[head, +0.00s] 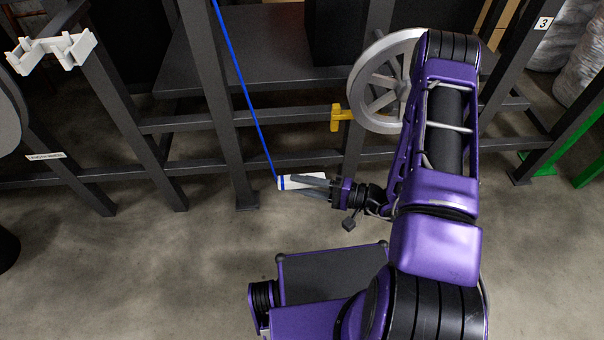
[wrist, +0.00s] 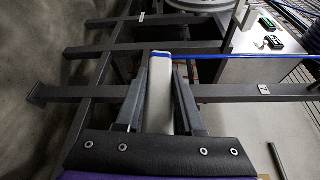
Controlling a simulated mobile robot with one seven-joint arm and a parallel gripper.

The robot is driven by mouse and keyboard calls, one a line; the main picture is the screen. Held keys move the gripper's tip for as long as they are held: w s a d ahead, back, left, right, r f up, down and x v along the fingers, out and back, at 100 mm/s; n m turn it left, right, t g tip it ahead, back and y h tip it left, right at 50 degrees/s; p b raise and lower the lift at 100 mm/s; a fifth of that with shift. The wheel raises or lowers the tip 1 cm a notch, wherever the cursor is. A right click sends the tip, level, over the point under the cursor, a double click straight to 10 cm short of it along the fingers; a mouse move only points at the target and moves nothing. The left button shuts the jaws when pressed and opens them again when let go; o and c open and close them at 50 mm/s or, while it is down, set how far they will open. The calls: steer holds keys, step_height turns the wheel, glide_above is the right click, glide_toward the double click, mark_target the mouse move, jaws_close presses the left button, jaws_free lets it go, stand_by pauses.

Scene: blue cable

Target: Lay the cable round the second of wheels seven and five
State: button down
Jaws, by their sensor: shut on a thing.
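My gripper (head: 312,185) is shut on the white end piece (head: 289,183) of the cable, which has a blue band. It is held low in front of the dark frame. In the wrist view the white end piece (wrist: 161,92) lies between the two fingers. The blue cable (head: 241,78) runs taut from it up and left, out of the picture. In the wrist view the cable (wrist: 255,57) runs off to the right. A grey spoked wheel (head: 361,92) stands right of the cable, apart from it and partly hidden by my arm. I see no number on it.
A yellow bracket (head: 341,116) sits left of the wheel. A white bracket (head: 52,50) is at upper left, and part of a grey disc (head: 8,118) shows at the left edge. Dark frame bars (head: 212,90) cross behind the cable. A "3" label (head: 543,23) is at upper right.

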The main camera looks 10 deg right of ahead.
steer(key=shift+f, duration=0.6)
steer(key=shift+d, duration=1.05)
